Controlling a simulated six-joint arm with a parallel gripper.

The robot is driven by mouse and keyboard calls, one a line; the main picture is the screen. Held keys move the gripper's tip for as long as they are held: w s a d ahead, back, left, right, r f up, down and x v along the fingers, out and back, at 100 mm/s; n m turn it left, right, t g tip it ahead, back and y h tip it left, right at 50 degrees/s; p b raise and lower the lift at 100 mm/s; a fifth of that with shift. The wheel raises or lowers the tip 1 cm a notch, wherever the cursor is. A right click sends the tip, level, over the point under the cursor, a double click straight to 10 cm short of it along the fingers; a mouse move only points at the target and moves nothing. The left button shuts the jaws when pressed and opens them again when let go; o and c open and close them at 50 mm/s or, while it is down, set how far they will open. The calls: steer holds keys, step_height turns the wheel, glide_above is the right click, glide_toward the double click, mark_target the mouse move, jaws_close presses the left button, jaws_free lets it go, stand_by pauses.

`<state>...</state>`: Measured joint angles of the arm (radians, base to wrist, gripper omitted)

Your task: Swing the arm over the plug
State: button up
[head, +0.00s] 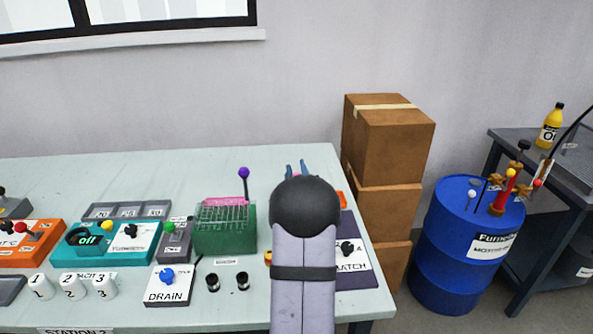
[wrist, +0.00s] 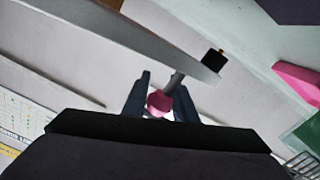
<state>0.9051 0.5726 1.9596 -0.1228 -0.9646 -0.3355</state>
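My gripper (wrist: 160,98) has its two dark blue fingers on either side of a round pink knob (wrist: 160,103), which fills the gap between them. A short grey stem runs up from the knob to a long light-grey arm (wrist: 130,38) that crosses the wrist view at a slant. A black block (wrist: 215,62) sits at the end of this arm. In the head view my gripper (head: 296,167) points away over the table, and my own arm hides most of what lies below it. I cannot clearly make out the plug in either view.
Left of my arm, a green box with a wire rack (head: 226,240) stands near a purple-knobbed lever (head: 244,174). A white drain panel (head: 168,285) and two black caps are in front. Cardboard boxes (head: 390,140) and a blue barrel (head: 465,250) stand right of the table.

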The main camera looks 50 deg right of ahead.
jaws_close()
steer(key=shift+s+a+n+t+y+b, duration=0.15)
steer(key=shift+s+a+n+t+y, duration=0.05)
steer(key=shift+a+n+t+y, duration=0.5)
steer(key=shift+s+a+n+t+y+b, duration=0.15)
steer(key=shift+a+n+t+y, duration=0.45)
steer(key=shift+y, duration=0.3)
steer(key=s+a+n+y+p, duration=0.1)
steer(key=s+a+n+y, duration=0.3)
steer(key=y, duration=0.4)
steer(key=s+a+n+t+y+p, duration=0.1)
steer(key=s+a+n+y, duration=0.3)
steer(key=n+y, duration=0.3)
steer(key=shift+a+n+y+p, duration=0.3)
steer(key=shift+a+y, duration=0.3)
steer(key=shift+y, duration=0.6)
